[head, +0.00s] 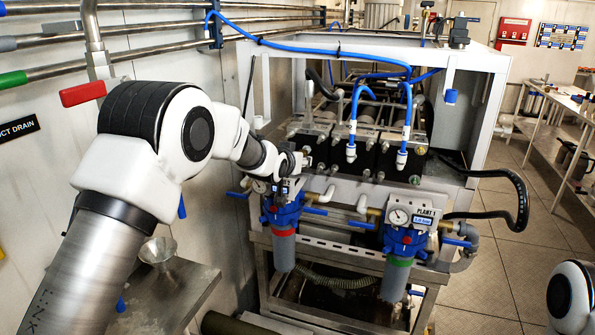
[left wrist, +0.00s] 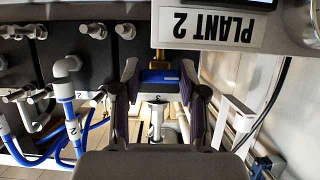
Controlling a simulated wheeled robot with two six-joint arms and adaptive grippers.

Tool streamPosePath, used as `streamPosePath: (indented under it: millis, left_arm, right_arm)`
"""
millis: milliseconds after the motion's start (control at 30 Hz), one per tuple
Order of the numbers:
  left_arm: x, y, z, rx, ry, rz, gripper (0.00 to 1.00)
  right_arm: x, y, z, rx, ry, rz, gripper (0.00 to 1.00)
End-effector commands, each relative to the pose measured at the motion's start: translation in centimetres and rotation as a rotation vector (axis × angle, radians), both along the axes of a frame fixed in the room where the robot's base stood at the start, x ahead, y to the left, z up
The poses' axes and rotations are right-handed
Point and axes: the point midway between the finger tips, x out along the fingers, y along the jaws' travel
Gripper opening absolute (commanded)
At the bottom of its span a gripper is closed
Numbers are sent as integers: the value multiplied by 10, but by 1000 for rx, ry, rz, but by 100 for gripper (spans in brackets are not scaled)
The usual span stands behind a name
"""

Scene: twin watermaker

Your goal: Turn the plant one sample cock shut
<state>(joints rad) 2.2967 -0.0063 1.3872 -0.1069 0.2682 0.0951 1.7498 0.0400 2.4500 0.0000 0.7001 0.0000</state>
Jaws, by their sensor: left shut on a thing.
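My left gripper (head: 298,163) is at the left filter unit, by its gauge and the hoses behind. In the left wrist view its two dark fingers (left wrist: 162,88) close around a blue lever (left wrist: 158,76) with a brass fitting beside it. A PLANT 2 label (left wrist: 208,27), upside down in that view, sits next to this lever. In the head view the gripper hides the lever. The PLANT 1 label (head: 423,217) is on the right filter unit, apart from the gripper, with blue levers (head: 456,242) around it. I cannot tell which is its sample cock. My right gripper is out of view.
Left filter bowl (head: 284,250) and right filter bowl (head: 395,280) hang from the frame. Blue hoses (head: 330,52) and a black hose (head: 510,185) cross the machine. A red-handled valve (head: 82,93) and a funnel (head: 158,250) are at the left.

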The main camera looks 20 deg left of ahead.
Motion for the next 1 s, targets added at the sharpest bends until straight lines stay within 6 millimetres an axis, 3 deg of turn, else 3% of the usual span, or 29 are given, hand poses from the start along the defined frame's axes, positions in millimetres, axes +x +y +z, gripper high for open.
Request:
streamPosePath:
  millis: [433, 467, 500, 533, 867, 1000]
  left_arm:
    - [2, 0, 9, 13, -17, 0, 7]
    - [2, 0, 9, 13, -17, 0, 45]
    - [2, 0, 8, 13, -16, 0, 59]
    - [2, 0, 8, 13, -15, 0, 67]
    - [-1, 0, 4, 14, -6, 0, 67]
    - [-17, 1, 11, 14, -5, 0, 67]
  right_arm:
    - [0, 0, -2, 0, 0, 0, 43]
    - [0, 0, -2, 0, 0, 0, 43]
    - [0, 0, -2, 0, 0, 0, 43]
    - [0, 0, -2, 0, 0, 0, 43]
    - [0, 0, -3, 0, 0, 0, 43]
    - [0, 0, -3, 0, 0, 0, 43]
